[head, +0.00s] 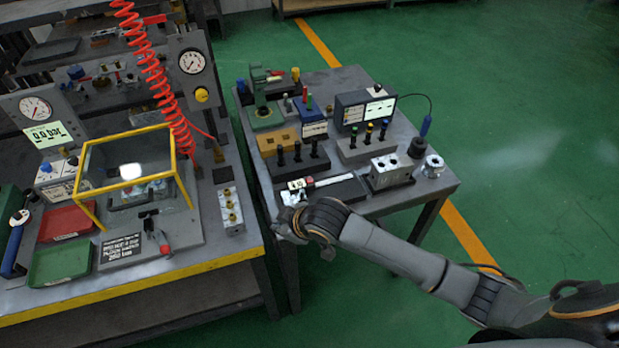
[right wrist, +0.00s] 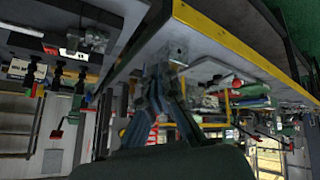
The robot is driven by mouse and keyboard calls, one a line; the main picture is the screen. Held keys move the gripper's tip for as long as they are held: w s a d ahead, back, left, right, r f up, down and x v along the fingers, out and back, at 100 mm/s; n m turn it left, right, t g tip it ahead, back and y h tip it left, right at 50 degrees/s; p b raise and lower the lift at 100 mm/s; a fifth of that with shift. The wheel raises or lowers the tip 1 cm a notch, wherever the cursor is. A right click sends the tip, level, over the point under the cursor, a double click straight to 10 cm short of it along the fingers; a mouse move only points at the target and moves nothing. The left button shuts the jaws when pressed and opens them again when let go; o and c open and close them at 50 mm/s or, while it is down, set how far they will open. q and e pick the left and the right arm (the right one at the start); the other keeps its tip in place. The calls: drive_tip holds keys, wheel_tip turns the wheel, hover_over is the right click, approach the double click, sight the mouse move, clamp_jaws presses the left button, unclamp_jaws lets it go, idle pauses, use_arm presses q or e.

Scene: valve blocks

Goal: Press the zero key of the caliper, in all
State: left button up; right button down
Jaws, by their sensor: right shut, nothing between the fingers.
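My right gripper (head: 286,222) is at the front left corner of that table, just in front of the caliper's display end. Its fingers (right wrist: 163,82) are shut with nothing between them in the right wrist view. I cannot tell how far they are from the caliper. My left gripper is not in view.
A metal block with holes (head: 391,171) and a round metal part (head: 433,166) stand right of the caliper. Black plug gauges (head: 297,152) stand behind it. The left bench (head: 190,270), with a yellow-framed guard (head: 128,133), is close across a narrow gap. Green floor is open at right.

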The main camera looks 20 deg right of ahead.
drive_tip(key=w+d+r+t+h, duration=0.1)
drive_tip(key=w+d+r, duration=0.1)
drive_tip(key=w+d, duration=0.4)
drive_tip(key=w+d+r+n+t, duration=0.1)
drive_tip(key=w+d+r, duration=0.2)
drive_tip(key=w+d, duration=0.4)
drive_tip(key=w, duration=0.4)
drive_tip(key=shift+d+n+h, duration=0.15)
drive_tip(key=shift+n+h, duration=0.15)
drive_tip(key=shift+h, duration=0.1)
drive_tip(key=b, duration=0.8)
hover_over(311, 182)
wheel_tip(311, 182, down, 7)
drive_tip(key=shift+f, duration=0.9)
drive_tip(key=shift+f, duration=0.4)
